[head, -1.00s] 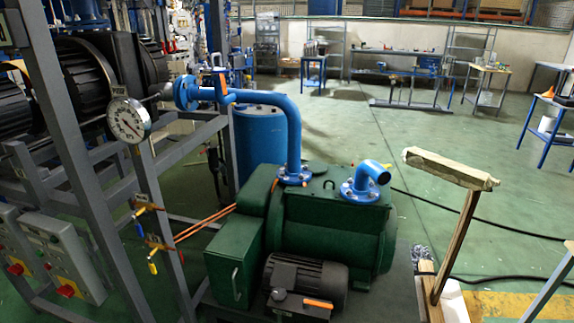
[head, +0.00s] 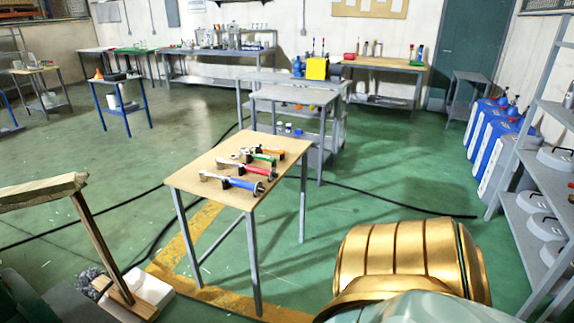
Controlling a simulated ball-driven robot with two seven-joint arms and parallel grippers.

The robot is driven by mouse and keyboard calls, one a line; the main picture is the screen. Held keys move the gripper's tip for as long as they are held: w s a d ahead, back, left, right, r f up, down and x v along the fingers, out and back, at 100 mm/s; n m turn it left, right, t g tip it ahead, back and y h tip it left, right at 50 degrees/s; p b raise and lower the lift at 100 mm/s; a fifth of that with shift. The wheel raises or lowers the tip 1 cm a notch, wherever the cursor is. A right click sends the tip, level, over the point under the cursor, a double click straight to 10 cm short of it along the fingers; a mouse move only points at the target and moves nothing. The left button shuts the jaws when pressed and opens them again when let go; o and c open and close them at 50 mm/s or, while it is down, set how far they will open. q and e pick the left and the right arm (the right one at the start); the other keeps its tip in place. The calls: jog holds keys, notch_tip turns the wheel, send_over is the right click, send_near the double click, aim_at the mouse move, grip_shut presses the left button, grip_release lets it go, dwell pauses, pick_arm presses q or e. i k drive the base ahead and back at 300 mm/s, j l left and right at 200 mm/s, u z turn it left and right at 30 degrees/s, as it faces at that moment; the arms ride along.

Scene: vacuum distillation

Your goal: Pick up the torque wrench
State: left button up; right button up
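Several wrench-like tools lie side by side on a small wood-topped table in the middle of the head view. The nearest has a blue grip (head: 241,184) and a dark end. Behind it lie one with a red grip (head: 258,171), one with a green grip (head: 264,158) and one with an orange grip (head: 270,150). Their metal ends point left. They are too small for me to tell which is the torque wrench. Neither of my grippers is in view.
The wooden tabletop (head: 205,161) stands on grey legs with open floor to its left. A grey bench (head: 293,95) is behind it. Shelving (head: 543,205) and blue-and-white containers (head: 487,125) are at right. A wooden T-shaped stand (head: 100,240) is at left.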

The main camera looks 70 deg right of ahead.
aim_at(220, 163)
jog(key=z, duration=1.85)
jog(key=u, duration=0.2)
jog(key=i+l+u, duration=0.15)
jog(key=u, duration=0.2)
jog(key=i+l+u, duration=0.15)
jog(key=u, duration=0.2)
jog(key=i+l+u, duration=0.15)
jog(key=u, duration=0.2)
jog(key=l, duration=0.1)
